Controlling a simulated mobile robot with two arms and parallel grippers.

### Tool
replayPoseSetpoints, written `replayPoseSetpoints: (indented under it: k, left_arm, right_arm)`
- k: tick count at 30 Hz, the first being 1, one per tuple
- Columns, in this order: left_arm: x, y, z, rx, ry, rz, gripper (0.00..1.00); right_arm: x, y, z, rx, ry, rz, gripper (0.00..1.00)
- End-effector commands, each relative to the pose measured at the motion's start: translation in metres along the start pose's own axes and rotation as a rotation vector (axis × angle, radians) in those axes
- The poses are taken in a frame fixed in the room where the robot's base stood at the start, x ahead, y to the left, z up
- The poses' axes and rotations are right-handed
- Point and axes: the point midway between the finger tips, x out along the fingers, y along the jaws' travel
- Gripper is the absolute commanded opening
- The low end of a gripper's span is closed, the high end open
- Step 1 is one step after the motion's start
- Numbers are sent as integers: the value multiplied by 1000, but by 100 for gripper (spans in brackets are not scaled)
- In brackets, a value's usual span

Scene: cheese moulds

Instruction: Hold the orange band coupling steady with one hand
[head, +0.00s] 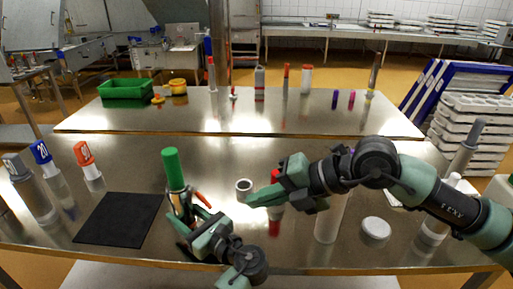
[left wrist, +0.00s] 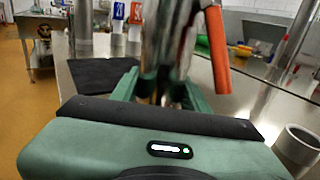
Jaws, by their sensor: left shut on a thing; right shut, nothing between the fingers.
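My right gripper (head: 252,200) is shut and empty, beside a small grey ring (head: 244,185) and in front of a red-topped bottle (head: 275,175).
A black mat (head: 118,220) lies left of the coupling. Bottles with grey, blue and orange caps (head: 84,153) stand at the far left. A white round lid (head: 376,228) lies at right. A second table behind carries a green crate (head: 126,89).

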Motion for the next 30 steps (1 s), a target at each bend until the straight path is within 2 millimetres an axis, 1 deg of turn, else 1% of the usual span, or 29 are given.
replayPoseSetpoints:
  k: [4, 5, 6, 7, 16, 19, 30]
  left_arm:
    - [0, 0, 0, 1, 0, -1, 0]
    - [0, 0, 0, 1, 0, -1, 50]
    - [0, 0, 0, 1, 0, -1, 61]
    - [0, 0, 0, 1, 0, -1, 70]
    - [0, 0, 0, 0, 0, 0, 70]
    - [-6, 0, -1, 0, 1, -1, 70]
    - [-62, -1, -1, 1, 3, -1, 70]
  right_arm:
    - [0, 0, 0, 0, 0, 0, 0]
    - [0, 0, 0, 0, 0, 0, 0]
    - [0, 0, 0, 0, 0, 0, 0]
    - [0, 0, 0, 0, 0, 0, 0]
    - [0, 0, 0, 0, 0, 0, 0]
    - [0, 0, 0, 0, 0, 0, 0]
    - [0, 0, 0, 0, 0, 0, 0]
